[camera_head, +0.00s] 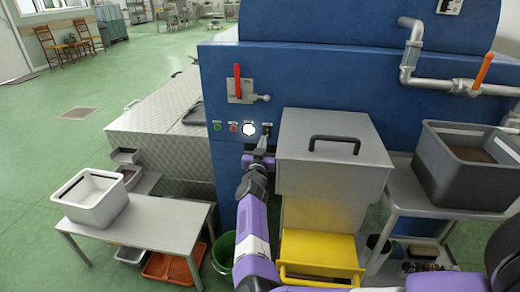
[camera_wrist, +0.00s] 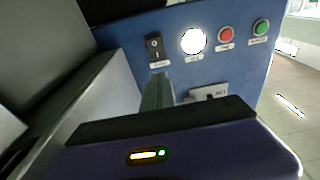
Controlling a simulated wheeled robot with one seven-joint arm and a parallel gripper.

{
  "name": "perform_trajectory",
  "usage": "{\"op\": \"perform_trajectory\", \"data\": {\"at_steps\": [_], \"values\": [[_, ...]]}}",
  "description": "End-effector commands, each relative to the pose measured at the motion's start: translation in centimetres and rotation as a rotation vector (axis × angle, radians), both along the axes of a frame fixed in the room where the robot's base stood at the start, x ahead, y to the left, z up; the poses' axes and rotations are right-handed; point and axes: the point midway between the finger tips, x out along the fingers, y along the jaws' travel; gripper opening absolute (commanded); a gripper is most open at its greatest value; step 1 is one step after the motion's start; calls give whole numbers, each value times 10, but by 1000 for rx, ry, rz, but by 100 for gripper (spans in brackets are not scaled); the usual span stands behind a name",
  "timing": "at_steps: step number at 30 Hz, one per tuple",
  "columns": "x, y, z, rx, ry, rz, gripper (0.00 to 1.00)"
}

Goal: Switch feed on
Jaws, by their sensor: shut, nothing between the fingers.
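A black rocker switch (camera_wrist: 155,48) with small white marks sits on the blue machine panel, above a white label too small to read. In the head view the switch (camera_head: 267,128) is at the right end of a row of controls. Beside it is a brightly lit white lamp (camera_wrist: 193,41), also in the head view (camera_head: 249,129). My gripper (camera_wrist: 158,76) is shut and empty, its fingertips close to the switch and just below it in the wrist view. I cannot tell whether they touch it, nor which way the rocker is tipped.
A red button (camera_wrist: 226,33) and a green button (camera_wrist: 262,27) follow along the panel. A red lever (camera_head: 238,82) is above. A steel hopper box (camera_head: 335,165) with a black handle stands close right of my arm. A white bin (camera_head: 92,198) stands on a bench at left.

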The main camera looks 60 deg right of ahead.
Motion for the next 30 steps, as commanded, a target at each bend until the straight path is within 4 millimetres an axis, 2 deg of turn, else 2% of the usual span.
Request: {"op": "perform_trajectory", "data": {"at_steps": [9,15,30], "values": [[-15,40,8,-2,2,3,0],[-22,56,9,-1,0,2,0],[-26,62,8,-1,0,-1,0]]}}
